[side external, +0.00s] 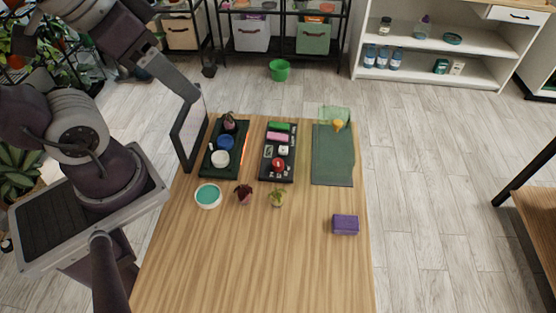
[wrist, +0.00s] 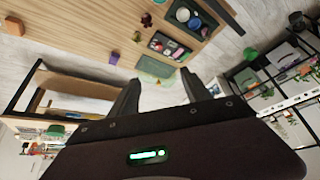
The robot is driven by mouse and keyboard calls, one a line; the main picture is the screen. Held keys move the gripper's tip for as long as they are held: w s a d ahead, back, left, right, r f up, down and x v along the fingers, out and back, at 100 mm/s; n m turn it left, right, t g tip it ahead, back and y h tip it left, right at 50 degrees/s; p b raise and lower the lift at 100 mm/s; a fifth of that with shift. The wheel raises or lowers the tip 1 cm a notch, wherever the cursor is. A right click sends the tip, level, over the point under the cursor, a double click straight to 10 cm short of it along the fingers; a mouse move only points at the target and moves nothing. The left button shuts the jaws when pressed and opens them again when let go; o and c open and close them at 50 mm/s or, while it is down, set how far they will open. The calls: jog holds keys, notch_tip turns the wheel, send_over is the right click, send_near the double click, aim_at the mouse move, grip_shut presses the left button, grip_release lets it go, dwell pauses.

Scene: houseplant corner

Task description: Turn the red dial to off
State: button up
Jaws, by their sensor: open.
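The red dial (side external: 277,164) sits on the front part of a black panel (side external: 266,178) that lies on the wooden table. Its pointer setting is too small to read. A green block, a pink block and a small white piece are also on the panel. In the wrist view the panel (wrist: 170,47) shows small, with the dial hard to make out. My gripper (wrist: 162,77) is open, its two dark fingers wide apart with nothing between them. It is well away from the panel. In the side view my fingertips cannot be made out.
A dark upright frame (side external: 174,138) stands at the table's left edge. A dark tray (side external: 235,165) with blue and white dishes is left of the panel. A green mat (side external: 332,160) lies right. A teal-topped bowl (side external: 208,196), two small plants and a purple block (side external: 345,225) are in front.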

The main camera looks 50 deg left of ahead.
jog(key=w+m, duration=0.1)
jog(key=w, duration=0.1)
jog(key=w+f+m+g, duration=0.1)
jog(key=w, duration=0.1)
jog(key=w+a+f+m, duration=0.1)
jog(key=w, duration=0.1)
jog(key=shift+y, duration=0.4)
jog(key=shift+c, duration=1.4)
jog(key=m+g, duration=0.5)
jog(key=m, duration=0.8)
send_over(278, 162)
jog(key=shift+h, duration=0.4)
notch_tip(278, 162, down, 24)
jog(key=shift+r, duration=0.15)
notch_tip(278, 162, down, 6)
jog(key=shift+r, duration=0.1)
jog(key=shift+f, duration=0.55)
grip_shut()
